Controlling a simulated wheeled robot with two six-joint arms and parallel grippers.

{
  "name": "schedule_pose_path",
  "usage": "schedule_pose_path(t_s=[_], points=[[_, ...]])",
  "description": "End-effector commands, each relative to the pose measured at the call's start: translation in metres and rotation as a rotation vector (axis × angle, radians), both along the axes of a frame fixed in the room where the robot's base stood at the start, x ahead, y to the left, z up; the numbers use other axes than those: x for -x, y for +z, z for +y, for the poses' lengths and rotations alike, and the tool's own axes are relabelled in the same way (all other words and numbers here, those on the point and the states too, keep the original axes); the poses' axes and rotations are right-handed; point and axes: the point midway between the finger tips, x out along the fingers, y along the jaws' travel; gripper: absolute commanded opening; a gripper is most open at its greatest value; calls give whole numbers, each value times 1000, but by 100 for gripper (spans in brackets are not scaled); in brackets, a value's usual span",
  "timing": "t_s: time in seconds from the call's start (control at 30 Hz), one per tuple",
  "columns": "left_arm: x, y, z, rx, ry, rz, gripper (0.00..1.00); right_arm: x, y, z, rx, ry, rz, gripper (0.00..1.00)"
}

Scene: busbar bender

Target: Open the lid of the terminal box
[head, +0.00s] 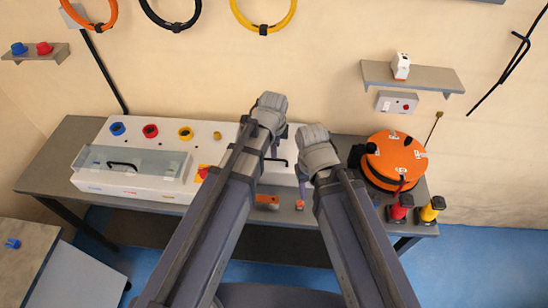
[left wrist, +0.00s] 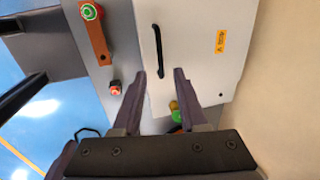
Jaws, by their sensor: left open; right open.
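The terminal box appears to be the white box (head: 278,178) on the bench, mostly hidden behind my arms in the head view. Its white lid (left wrist: 200,62) fills the middle of the left wrist view, with a black bar handle (left wrist: 156,45) and a yellow label (left wrist: 221,41). The lid looks shut. My left gripper (left wrist: 160,74) is open and empty, with the handle's near end showing between its fingertips; I cannot tell the gap in depth. In the head view, my left gripper (head: 273,150) is over the box. My right gripper (head: 302,182) is open beside the box's right part.
A white machine with a clear cover (head: 135,160) stands left on the bench. An orange bar (left wrist: 97,40) with a button lies along the box's front. A wall shelf (head: 415,77) is above.

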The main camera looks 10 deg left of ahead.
Motion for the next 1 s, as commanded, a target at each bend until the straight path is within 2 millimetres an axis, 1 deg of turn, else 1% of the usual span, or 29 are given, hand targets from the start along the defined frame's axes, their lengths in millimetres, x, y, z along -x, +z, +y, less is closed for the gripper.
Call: schedule_pose_path(t_s=[0.03, 0.4, 0.5, 0.63, 0.87, 0.9, 1.0], points=[[-1, -9, 0, 0, 0, 0, 42, 0, -9, 0, 0, 1, 0, 50], [-10, -56, 0, 0, 1, 0, 42, 0, -56, 0, 2, 8, 0, 50], [-12, -64, 0, 0, 1, 0, 42, 0, -64, 0, 2, 7, 0, 50], [-13, -68, 0, 0, 1, 0, 42, 0, -68, 0, 2, 7, 0, 50], [-13, -67, 0, 0, 1, 0, 42, 0, -67, 0, 2, 6, 0, 50], [-13, -67, 0, 0, 1, 0, 41, 0, -67, 0, 2, 6, 0, 50], [-13, -67, 0, 0, 1, 0, 30, 0, -67, 0, 2, 6, 0, 50]])
